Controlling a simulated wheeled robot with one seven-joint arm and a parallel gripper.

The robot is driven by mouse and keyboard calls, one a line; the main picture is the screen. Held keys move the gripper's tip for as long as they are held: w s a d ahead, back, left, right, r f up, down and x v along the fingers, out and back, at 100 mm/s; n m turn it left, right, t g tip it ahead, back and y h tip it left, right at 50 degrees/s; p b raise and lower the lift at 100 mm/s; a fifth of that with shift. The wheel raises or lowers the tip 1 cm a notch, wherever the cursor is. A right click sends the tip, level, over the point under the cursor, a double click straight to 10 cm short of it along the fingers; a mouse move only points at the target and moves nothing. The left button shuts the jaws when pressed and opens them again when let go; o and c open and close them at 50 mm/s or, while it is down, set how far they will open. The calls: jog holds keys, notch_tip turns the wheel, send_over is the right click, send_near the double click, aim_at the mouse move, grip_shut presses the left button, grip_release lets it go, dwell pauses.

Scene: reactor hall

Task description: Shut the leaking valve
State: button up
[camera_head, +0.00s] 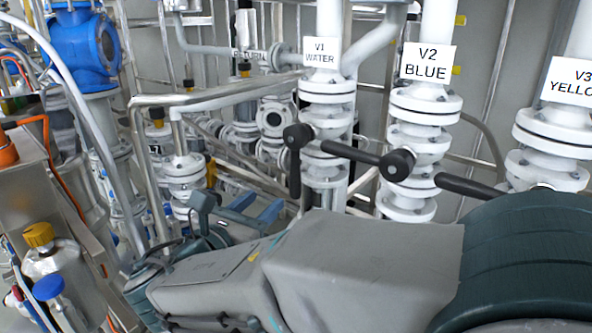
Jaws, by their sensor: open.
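Three white flanged valves stand in a row on vertical pipes: V1 WATER (326,118), V2 BLUE (425,104) and V3 YELLOW (553,128). V1's black lever (294,172) hangs straight down, along its pipe. V2's black lever (350,152) points left, across its pipe. V3's black lever (468,186) also points left; its hub is partly hidden behind my arm. I cannot see any leak or drip. My gripper (257,207) is open and empty, with blue fingers, at lower left of V1's lever and apart from it.
A blue valve body (85,45) and pipes crowd the upper left. A bent steel pipe (215,92) runs left of V1. A metal cart with bottles (48,255) stands at the left. My arm covers the lower right.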

aim_at(293, 176)
jog(key=p+x, duration=0.2)
jog(key=x, duration=1.1)
jog(key=shift+w+d+p, duration=0.1)
jog(key=shift+d+p, duration=0.2)
jog(key=shift+p, duration=0.05)
grip_shut()
